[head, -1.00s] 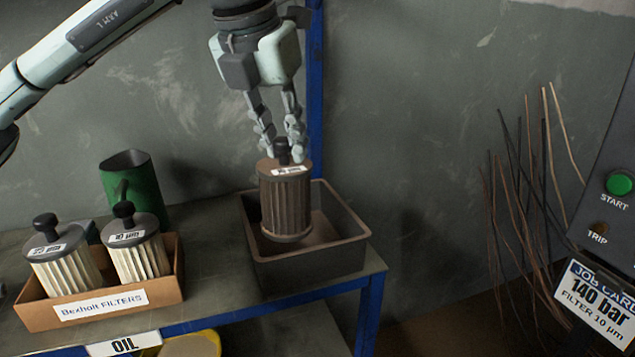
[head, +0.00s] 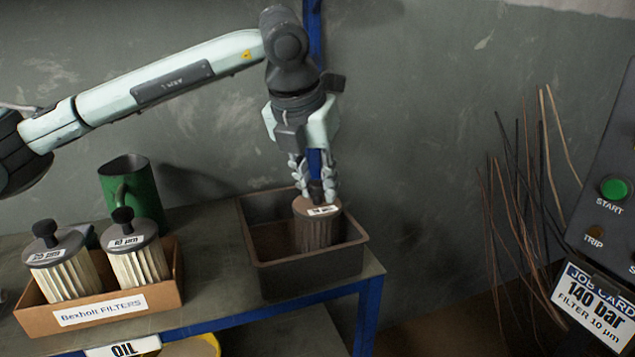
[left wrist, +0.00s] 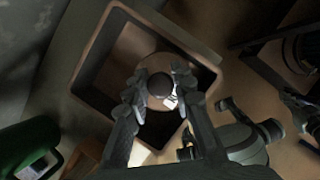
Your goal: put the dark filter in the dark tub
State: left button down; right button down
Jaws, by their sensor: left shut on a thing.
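The dark filter (head: 317,228) is a brown pleated cylinder with a white label and a dark knob on top. It is upright inside the dark tub (head: 312,276), toward its right side, with its lower part below the rim. My left gripper (head: 315,190) is shut on the filter's knob from above. The left wrist view shows the fingers around the knob of the filter (left wrist: 150,70), over the tub (left wrist: 84,78). Whether the filter touches the tub floor is hidden.
A cardboard box (head: 120,309) with two pale filters stands at the left of the bench (head: 215,225). A green mug (head: 132,190) is behind it. Thin rods (head: 525,200) and a control panel (head: 610,190) stand at right.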

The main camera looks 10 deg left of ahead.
pick_arm(q)
jog(key=c, duration=1.3)
grip_release()
jog(key=shift+r, duration=0.1)
jog(key=v, duration=1.2)
